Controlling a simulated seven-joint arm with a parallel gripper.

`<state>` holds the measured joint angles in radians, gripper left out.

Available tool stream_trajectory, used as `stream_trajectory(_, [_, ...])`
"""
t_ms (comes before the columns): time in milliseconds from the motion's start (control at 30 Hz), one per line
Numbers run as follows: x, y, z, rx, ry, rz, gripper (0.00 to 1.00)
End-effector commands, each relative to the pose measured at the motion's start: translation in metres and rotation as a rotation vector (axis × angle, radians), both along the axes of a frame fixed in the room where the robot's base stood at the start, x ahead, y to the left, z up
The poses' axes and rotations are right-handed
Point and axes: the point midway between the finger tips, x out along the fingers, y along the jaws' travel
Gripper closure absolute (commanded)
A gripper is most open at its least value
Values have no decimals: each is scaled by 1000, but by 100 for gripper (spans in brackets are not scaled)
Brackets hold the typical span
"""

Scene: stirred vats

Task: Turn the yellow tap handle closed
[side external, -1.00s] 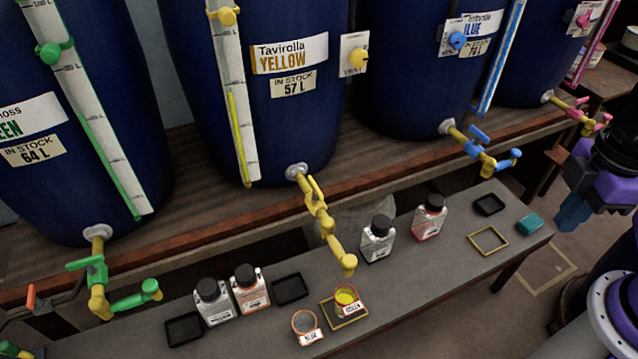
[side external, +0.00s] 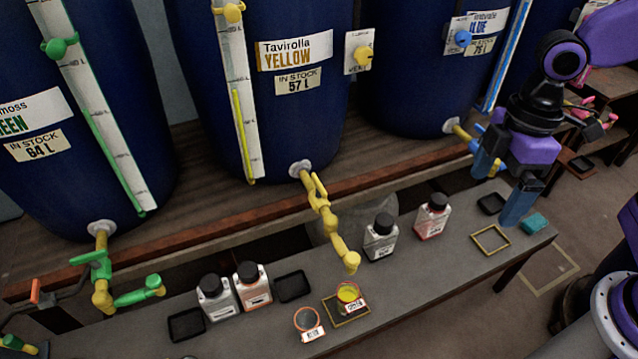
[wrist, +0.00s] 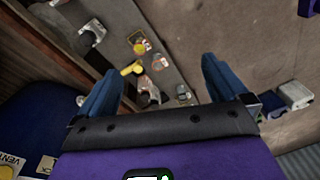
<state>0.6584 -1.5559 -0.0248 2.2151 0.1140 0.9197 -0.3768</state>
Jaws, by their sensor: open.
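The yellow tap (side external: 331,226) comes out of the foot of the blue vat labelled Tavirolla Yellow (side external: 292,50). Its yellow handle (side external: 319,187) stands up along the tap body. The spout hangs over a small cup (side external: 347,293) with yellow in it, on a yellow-framed square. I cannot tell whether liquid is running. My gripper (side external: 501,185) is open and empty, well to the right of the yellow tap, in front of the blue tap. In the wrist view, my gripper (wrist: 160,88) shows two spread blue fingers, with the yellow tap (wrist: 131,68) small and distant between them.
The grey bench (side external: 425,275) holds several bottles, black trays, a second cup (side external: 308,323) and a teal block (side external: 536,223). A green tap (side external: 97,275) is at the left. The blue tap (side external: 462,135) is partly hidden by my gripper.

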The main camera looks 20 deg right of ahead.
Motion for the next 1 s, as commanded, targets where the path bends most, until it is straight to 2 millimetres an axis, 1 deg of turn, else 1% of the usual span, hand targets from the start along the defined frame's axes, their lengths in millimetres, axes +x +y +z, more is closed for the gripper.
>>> stream_trajectory(33, [17, 12, -2, 8, 8, 11, 0])
stream_trajectory(167, [59, 36, -5, 43, 17, 53, 0])
stream_trajectory(200, [72, 43, -7, 54, 19, 66, 0])
stream_trajectory(367, [125, 66, -17, 101, 19, 116, 0])
stream_trajectory(500, [172, 80, -29, 145, 9, 161, 0])
stream_trajectory(567, [192, 84, -36, 164, 3, 179, 0])
stream_trajectory(600, [205, 87, -40, 176, -3, 193, 0])
stream_trajectory(733, [247, 90, -56, 217, -26, 232, 0])
stream_trajectory(900, [296, 86, -80, 265, -68, 284, 0])
stream_trajectory(1000, [319, 81, -92, 288, -93, 309, 0])
